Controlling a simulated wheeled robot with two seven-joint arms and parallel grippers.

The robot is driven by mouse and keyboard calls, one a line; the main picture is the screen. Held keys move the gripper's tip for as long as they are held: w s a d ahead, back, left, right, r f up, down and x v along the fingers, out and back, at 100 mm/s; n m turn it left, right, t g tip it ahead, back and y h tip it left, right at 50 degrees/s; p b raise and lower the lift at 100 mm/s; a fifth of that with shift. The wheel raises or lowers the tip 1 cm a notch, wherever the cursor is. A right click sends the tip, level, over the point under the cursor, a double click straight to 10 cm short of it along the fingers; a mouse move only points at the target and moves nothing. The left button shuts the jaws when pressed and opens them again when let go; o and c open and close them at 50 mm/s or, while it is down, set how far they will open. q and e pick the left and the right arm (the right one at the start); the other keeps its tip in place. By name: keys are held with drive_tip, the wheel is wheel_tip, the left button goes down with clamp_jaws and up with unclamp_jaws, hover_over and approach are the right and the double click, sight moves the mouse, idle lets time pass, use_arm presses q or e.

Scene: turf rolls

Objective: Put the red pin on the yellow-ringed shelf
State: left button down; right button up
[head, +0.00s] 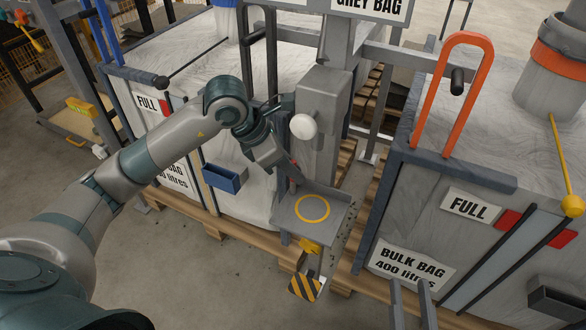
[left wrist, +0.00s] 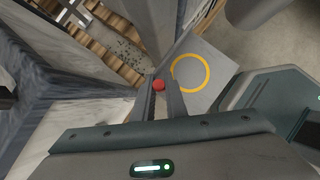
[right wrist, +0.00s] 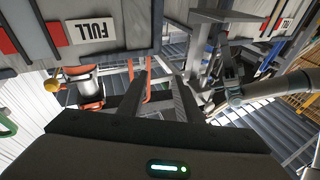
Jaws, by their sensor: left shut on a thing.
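The red pin (left wrist: 158,85) shows as a small red end between the fingertips of my left gripper (left wrist: 161,88) in the left wrist view. My left gripper (head: 291,172) is shut on it. In the head view only a sliver of red shows by the fingertips. The yellow-ringed shelf (head: 336,211) is a small grey ledge with a yellow ring and bare top. The gripper is at its upper-left side in the head view; the pin appears beside the ring, not inside it. My right gripper (right wrist: 160,70) is open and empty; its fingers show at the bottom of the head view.
A grey post (head: 320,110) with a white round knob (head: 303,126) rises behind the shelf. A blue bin (head: 222,178) is to the left. A yellow piece (head: 310,246) sits under the shelf's front. A bulk bag (head: 430,210) with an orange handle (head: 487,62) stands right.

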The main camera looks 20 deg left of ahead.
use_arm(q)
drive_tip(key=c, duration=1.8)
unclamp_jaws()
drive_tip(key=shift+o, duration=0.2)
use_arm(e)
drive_tip(key=shift+s+r, duration=0.1)
drive_tip(key=shift+r, duration=0.1)
drive_tip(key=shift+f, duration=0.15)
